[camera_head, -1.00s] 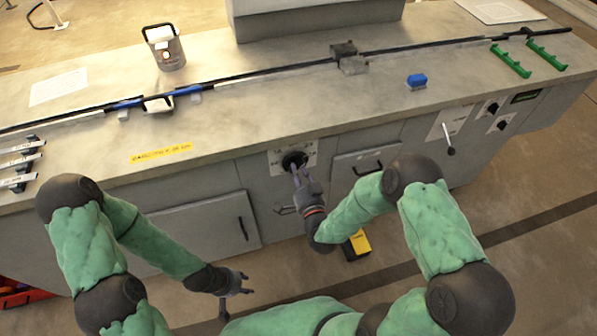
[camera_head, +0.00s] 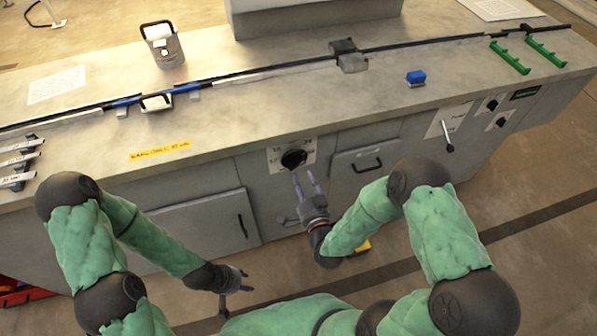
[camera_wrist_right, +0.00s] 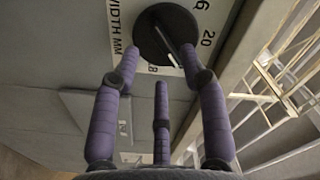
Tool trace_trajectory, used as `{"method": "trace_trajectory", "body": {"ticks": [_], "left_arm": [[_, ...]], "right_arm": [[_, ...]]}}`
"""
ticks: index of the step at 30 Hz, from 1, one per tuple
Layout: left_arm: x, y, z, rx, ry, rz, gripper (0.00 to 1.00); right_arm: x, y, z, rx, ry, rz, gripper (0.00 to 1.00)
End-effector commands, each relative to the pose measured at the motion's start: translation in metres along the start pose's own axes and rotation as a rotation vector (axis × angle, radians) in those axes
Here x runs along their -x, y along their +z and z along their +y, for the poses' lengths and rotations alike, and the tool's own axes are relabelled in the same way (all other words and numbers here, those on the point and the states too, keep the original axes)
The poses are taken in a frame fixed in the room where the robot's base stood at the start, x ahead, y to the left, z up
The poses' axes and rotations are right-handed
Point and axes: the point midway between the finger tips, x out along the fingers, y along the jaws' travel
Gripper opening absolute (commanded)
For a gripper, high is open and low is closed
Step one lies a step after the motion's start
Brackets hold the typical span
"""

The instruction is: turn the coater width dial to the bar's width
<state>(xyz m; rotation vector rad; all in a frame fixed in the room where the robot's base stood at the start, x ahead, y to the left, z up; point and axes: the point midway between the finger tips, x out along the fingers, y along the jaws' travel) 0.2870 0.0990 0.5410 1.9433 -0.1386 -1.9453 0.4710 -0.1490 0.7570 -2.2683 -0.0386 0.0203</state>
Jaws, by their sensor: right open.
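The coater width dial (camera_head: 293,158) is a round black knob on a white plate on the cabinet front. In the right wrist view the dial (camera_wrist_right: 166,36) has a pale line across it, and its plate reads "WIDTH MM" with 20 and 8 among the marks. My right gripper (camera_head: 304,178) is just below the dial, open and apart from it; its fingers (camera_wrist_right: 160,62) are spread and empty. A long black bar with blue sections (camera_head: 187,88) lies along the counter. A yellow label (camera_head: 160,151) has lettering too small to read surely. My left gripper (camera_head: 240,280) hangs low, open and empty.
A drawer handle (camera_head: 367,167) is right of the dial, and a cabinet door (camera_head: 195,228) is at left. A lever (camera_head: 448,140) and black knobs are further right. A grey can (camera_head: 165,50), blue block (camera_head: 416,78) and green holders (camera_head: 510,57) stand on the counter.

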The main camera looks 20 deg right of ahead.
Motion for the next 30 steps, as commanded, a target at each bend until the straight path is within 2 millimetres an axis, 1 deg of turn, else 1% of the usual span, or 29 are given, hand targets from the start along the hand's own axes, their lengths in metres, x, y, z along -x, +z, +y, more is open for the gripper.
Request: {"method": "trace_trajectory", "body": {"ticks": [1, 6, 9, 12, 18, 30], "left_arm": [[0.000, 0.000, 0.000, 0.000, 0.000, 0.000, 0.40], [0.000, 0.000, 0.000, 0.000, 0.000, 0.000, 0.40], [0.000, 0.000, 0.000, 0.000, 0.000, 0.000, 0.40], [0.000, 0.000, 0.000, 0.000, 0.000, 0.000, 0.40], [0.000, 0.000, 0.000, 0.000, 0.000, 0.000, 0.40], [0.000, 0.000, 0.000, 0.000, 0.000, 0.000, 0.40]], "right_arm": [[0.011, 0.000, 0.001, -0.001, 0.004, -0.001, 0.44], [0.043, 0.000, 0.001, 0.000, 0.005, -0.001, 0.44], [0.057, 0.000, 0.001, 0.000, 0.004, -0.001, 0.44], [0.067, 0.001, 0.001, -0.001, 0.003, -0.002, 0.44], [0.073, 0.000, 0.001, 0.000, 0.001, 0.000, 0.44], [0.073, 0.000, 0.000, 0.000, 0.001, -0.001, 0.44]]}}
